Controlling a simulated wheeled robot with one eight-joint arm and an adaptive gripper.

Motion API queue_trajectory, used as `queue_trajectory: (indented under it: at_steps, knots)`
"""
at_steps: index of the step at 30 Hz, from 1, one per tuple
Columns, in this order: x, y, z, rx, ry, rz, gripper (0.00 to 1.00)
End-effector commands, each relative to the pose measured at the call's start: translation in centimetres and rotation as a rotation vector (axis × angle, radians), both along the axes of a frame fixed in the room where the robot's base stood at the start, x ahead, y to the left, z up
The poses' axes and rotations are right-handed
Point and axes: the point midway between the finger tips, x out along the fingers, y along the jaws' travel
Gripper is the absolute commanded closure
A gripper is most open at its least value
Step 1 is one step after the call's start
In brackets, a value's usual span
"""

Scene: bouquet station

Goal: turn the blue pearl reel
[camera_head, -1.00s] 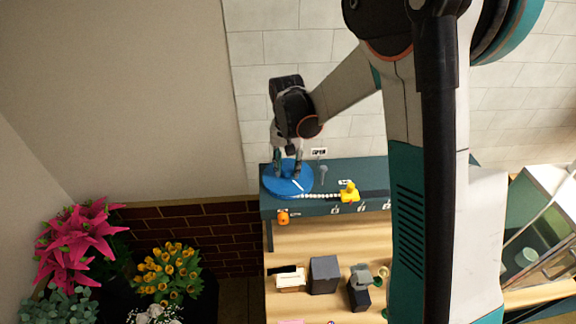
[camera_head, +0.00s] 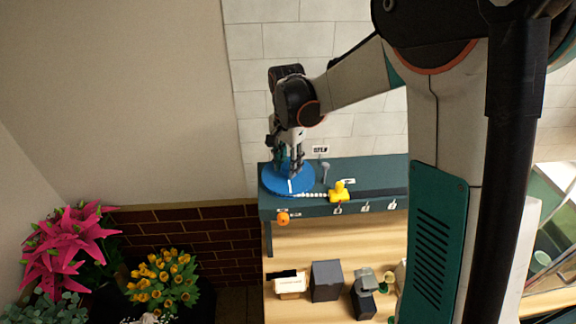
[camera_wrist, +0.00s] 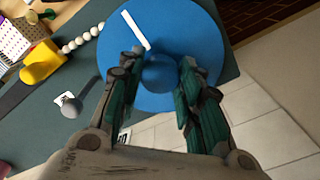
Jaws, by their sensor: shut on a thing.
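The blue pearl reel (camera_head: 288,183) is a round blue disc on the left end of the dark teal shelf. It also fills the upper middle of the wrist view (camera_wrist: 192,28), with a white stripe and a blue central knob (camera_wrist: 158,73). My gripper (camera_head: 287,166) points down at the reel, its fingers on either side of the knob. In the wrist view my gripper (camera_wrist: 157,75) is shut on the knob. A string of white pearls (camera_head: 312,195) runs from the reel to a yellow slider (camera_head: 339,192); both also show at upper left in the wrist view.
A grey pin with a round head (camera_head: 325,168) stands behind the pearls. An orange knob (camera_head: 283,218) is on the shelf's front. Dark boxes (camera_head: 326,280) stand on the wooden counter below. Pink lilies (camera_head: 70,245) and yellow tulips (camera_head: 163,277) are at lower left.

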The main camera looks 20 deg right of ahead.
Motion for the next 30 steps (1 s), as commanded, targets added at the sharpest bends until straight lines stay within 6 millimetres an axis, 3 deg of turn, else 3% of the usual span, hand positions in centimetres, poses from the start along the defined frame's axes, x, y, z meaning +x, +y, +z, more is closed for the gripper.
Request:
queue_trajectory:
  at_steps: [14, 15, 18, 30]
  knots:
    - [-0.05, 0.03, 0.00, 0.001, 0.000, -0.020, 1.00]
    - [-0.05, 0.03, 0.00, 0.001, 0.000, -0.020, 0.65]
    - [-0.04, 0.02, 0.00, 0.001, 0.000, -0.020, 0.46]
    - [-0.01, 0.02, 0.47, 0.001, 0.000, -0.019, 0.46]
